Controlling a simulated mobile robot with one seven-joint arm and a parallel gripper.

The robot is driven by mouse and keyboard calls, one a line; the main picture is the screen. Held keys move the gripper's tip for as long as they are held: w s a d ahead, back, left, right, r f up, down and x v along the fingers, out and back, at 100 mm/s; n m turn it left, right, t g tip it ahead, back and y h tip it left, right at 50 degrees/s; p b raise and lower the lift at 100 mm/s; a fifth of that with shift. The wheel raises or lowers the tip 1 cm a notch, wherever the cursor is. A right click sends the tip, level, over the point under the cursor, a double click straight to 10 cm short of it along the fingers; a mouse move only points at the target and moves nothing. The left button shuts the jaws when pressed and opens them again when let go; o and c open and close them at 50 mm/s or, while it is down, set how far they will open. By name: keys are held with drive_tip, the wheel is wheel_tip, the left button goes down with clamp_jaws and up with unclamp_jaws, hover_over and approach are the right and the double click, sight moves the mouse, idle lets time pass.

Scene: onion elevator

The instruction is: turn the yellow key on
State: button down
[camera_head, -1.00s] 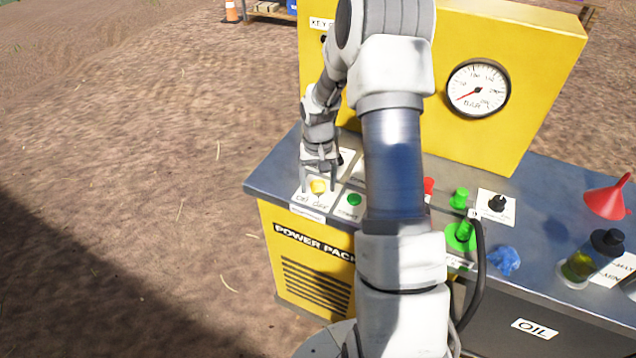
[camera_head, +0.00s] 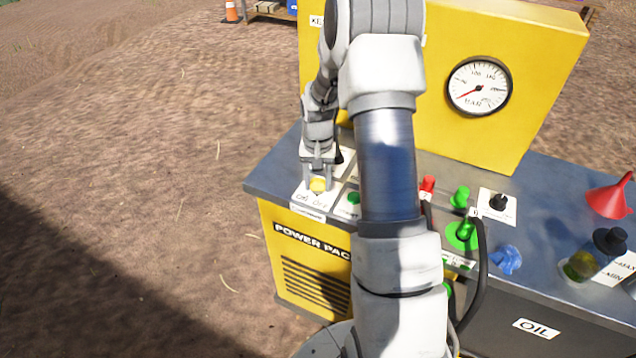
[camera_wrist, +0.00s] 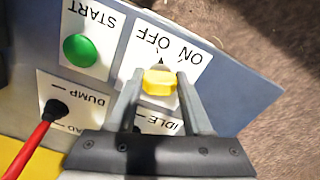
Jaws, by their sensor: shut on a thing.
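The yellow key (camera_head: 318,184) sits on a white label marked ON and OFF at the left end of the power pack's top. My gripper (camera_head: 318,186) reaches down over it with one finger on each side. In the wrist view the yellow key (camera_wrist: 159,82) lies between the fingertips of my gripper (camera_wrist: 158,84), which are shut on it. A small black pointer mark shows beside the key, toward the word OFF in the wrist view. The key's lower part is hidden.
A green START button (camera_wrist: 78,50) is close beside the key. A red-handled DUMP lever (camera_wrist: 45,125) stands nearby. The yellow gauge panel (camera_head: 470,45) rises behind. Green knobs, a black knob and a red funnel (camera_head: 609,197) are to the right.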

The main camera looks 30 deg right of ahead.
sight(316, 180)
drive_tip(key=m, duration=0.5)
drive_tip(key=shift+w+a+m+b, duration=0.1)
drive_tip(key=shift+m+b, duration=0.2)
drive_tip(key=shift+b, duration=0.05)
drive_tip(key=shift+w+m, duration=0.1)
drive_tip(key=shift+m, duration=2.1)
drive_tip(key=shift+c, duration=1.6)
unclamp_jaws()
wheel_tip(316, 180, up, 18)
drive_tip(key=p, duration=0.2)
drive_tip(key=shift+f, duration=0.25)
